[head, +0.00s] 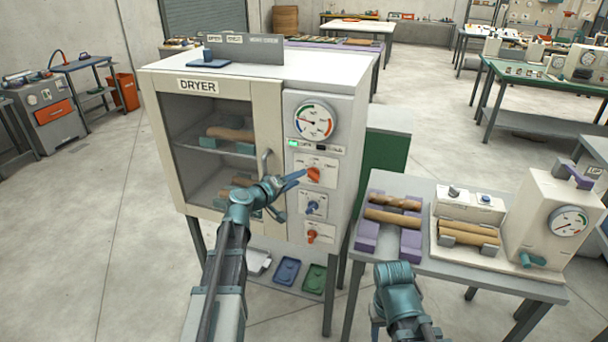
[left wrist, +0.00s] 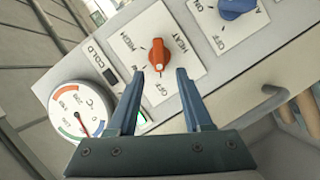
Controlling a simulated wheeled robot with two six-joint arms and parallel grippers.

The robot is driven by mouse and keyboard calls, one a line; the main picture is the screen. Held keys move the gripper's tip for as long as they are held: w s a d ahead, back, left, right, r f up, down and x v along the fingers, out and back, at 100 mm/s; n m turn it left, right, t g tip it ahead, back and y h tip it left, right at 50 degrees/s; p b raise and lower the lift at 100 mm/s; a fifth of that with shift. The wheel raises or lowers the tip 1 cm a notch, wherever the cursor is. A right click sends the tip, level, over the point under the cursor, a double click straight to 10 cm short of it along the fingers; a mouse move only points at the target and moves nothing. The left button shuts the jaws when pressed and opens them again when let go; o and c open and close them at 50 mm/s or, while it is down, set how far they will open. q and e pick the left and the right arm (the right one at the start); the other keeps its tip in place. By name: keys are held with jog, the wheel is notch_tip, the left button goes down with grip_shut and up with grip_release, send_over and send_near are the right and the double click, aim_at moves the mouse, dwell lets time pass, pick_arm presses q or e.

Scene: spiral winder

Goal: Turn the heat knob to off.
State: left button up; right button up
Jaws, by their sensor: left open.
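The heat knob (head: 314,174) is orange and sits on a white plate on the dryer's front panel, below the round gauge. In the left wrist view the heat knob (left wrist: 159,56) is ahead of the fingertips, in line with the gap between them. HEAT, HIGH and OFF are printed around it. I cannot tell exactly which mark it points to. My left gripper (head: 302,176) is in front of the panel at the knob; its spread fingers (left wrist: 159,72) hold nothing, and contact is not visible. My right gripper (head: 393,280) is low by the side table, its fingers hidden.
The dryer (head: 222,85) has a glass door with a handle (head: 265,162) close to my left wrist. A blue knob (head: 312,208) and a lower orange knob (head: 312,236) sit below. A side table (head: 395,188) with wooden pieces stands to the right.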

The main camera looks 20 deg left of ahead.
pick_arm(q)
jog(key=p+v, duration=0.1)
jog(key=v, duration=0.8)
jog(key=shift+d, duration=0.1)
jog(key=s+d+f+m+g, duration=0.4)
jog(key=s+d+f+g, duration=0.15)
jog(key=d, duration=0.55)
jog(key=s+d+f+m+g, duration=0.45)
jog(key=d+f, duration=0.25)
jog(key=d, duration=0.4)
jog(key=s+f+m+g+y, duration=0.1)
jog(key=s+f+g+y, duration=0.1)
jog(key=s, duration=0.5)
jog(key=s+d+f+m+g+y, duration=0.1)
jog(key=s+f+m+g+y, duration=0.1)
jog(key=s+y, duration=0.3)
jog(key=shift+s+d+f+g, duration=0.2)
jog(key=shift+s+f+g, duration=0.4)
jog(key=shift+s, duration=0.25)
